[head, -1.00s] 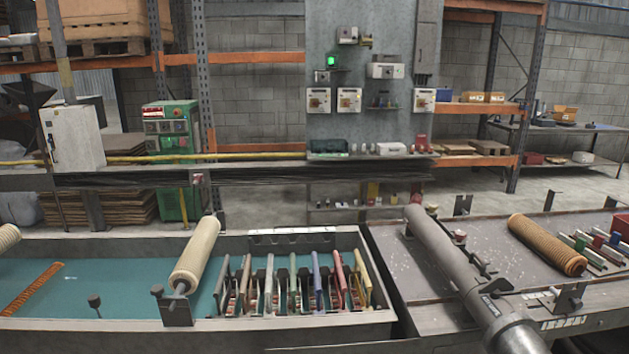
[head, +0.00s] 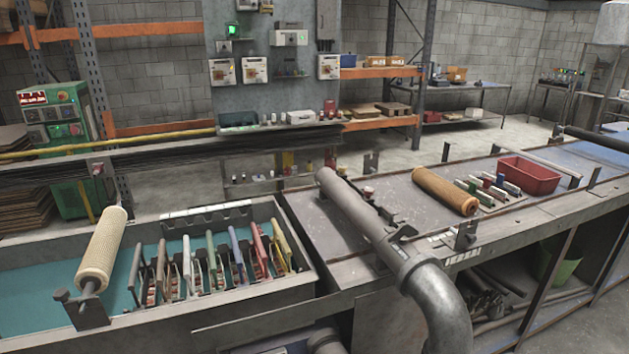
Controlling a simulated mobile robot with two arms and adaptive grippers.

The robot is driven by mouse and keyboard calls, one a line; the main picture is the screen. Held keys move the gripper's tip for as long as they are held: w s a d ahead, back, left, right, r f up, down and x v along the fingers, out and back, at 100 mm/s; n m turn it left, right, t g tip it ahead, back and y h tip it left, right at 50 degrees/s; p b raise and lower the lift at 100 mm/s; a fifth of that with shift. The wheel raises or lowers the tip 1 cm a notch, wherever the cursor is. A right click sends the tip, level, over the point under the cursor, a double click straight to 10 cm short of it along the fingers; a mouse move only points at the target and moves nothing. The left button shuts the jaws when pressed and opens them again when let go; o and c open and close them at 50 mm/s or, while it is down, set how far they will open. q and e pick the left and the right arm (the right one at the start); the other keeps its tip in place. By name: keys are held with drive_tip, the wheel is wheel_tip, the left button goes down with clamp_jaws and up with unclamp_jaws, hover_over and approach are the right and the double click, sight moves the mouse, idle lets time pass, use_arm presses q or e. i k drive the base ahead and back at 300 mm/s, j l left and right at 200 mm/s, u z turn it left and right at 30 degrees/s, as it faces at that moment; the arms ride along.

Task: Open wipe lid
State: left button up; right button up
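I cannot make out a wipe container or its lid for certain. A small white box (head: 300,117) sits on the ledge of the grey back panel, too small and far away to tell whether it has a lid or holds wipes. Neither of my grippers is in view.
A trough (head: 300,283) at left holds a pale roller (head: 102,248) and several coloured upright plates (head: 237,259). A thick grey pipe (head: 352,213) crosses the right bench (head: 330,234), which bears a tan roller (head: 445,191) and a red bin (head: 528,176). Floor (head: 480,140) is open behind.

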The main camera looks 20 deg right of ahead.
sight(375, 227)
drive_tip(key=i+l, duration=0.1)
drive_tip(key=l, duration=0.3)
drive_tip(key=i+l+u, duration=0.1)
drive_tip(key=l, duration=0.3)
drive_tip(key=i+l, duration=0.15)
drive_tip(key=l, duration=0.25)
drive_tip(key=i+l+u, duration=0.1)
drive_tip(key=l, duration=0.3)
drive_tip(key=i+l, duration=0.1)
drive_tip(key=l, duration=0.3)
drive_tip(key=u, duration=0.05)
